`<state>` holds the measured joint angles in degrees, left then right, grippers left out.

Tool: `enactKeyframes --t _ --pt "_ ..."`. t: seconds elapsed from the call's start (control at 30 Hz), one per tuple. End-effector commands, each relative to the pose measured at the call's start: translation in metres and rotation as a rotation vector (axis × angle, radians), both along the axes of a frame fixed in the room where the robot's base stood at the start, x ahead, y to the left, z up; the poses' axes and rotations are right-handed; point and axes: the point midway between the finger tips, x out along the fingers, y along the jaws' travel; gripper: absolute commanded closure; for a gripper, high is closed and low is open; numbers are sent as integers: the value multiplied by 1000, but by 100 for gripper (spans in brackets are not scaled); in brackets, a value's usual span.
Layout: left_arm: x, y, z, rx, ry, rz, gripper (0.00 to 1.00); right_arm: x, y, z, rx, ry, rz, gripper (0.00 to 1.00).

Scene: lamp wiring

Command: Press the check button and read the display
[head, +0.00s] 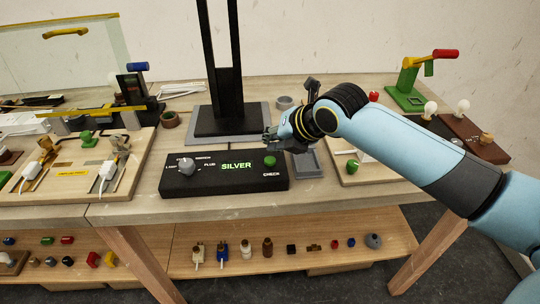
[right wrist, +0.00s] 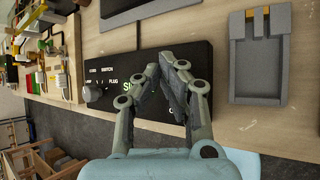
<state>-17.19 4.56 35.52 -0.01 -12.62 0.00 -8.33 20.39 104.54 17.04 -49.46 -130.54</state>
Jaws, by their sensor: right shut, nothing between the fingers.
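The black check box (head: 225,184) lies on the bench, with a grey knob (head: 187,166) at its left. Its display (head: 237,166) shows SILVER in green letters. The green check button (head: 269,160) sits at the box's right end, above the word CHECK. My right gripper (head: 269,133) is shut and empty, above and just behind the button in the head view. In the right wrist view the shut fingers (right wrist: 172,56) hide the button and most of the display, and the box (right wrist: 143,70) shows around them. My left gripper is out of view.
A grey tray (head: 307,165) lies right of the box, and a black stand (head: 228,128) rises behind it. Wired boards (head: 123,180) lie at the left. A wooden board with a green button (head: 352,166) lies at the right. A lower shelf (head: 250,268) holds several small parts.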

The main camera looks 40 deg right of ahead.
Motion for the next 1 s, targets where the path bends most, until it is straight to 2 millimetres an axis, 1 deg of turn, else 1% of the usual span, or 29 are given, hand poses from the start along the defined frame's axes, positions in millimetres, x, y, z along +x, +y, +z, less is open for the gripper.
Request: enactKeyframes --t 0.03,0.2,0.33,1.0 --pt "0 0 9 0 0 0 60 0 0 10 0 -1 -1 100" --pt "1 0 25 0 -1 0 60 0 0 28 0 -1 0 100" --pt "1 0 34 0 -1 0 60 0 0 38 0 0 0 100" --pt "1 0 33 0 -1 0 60 0 0 37 0 0 0 100"
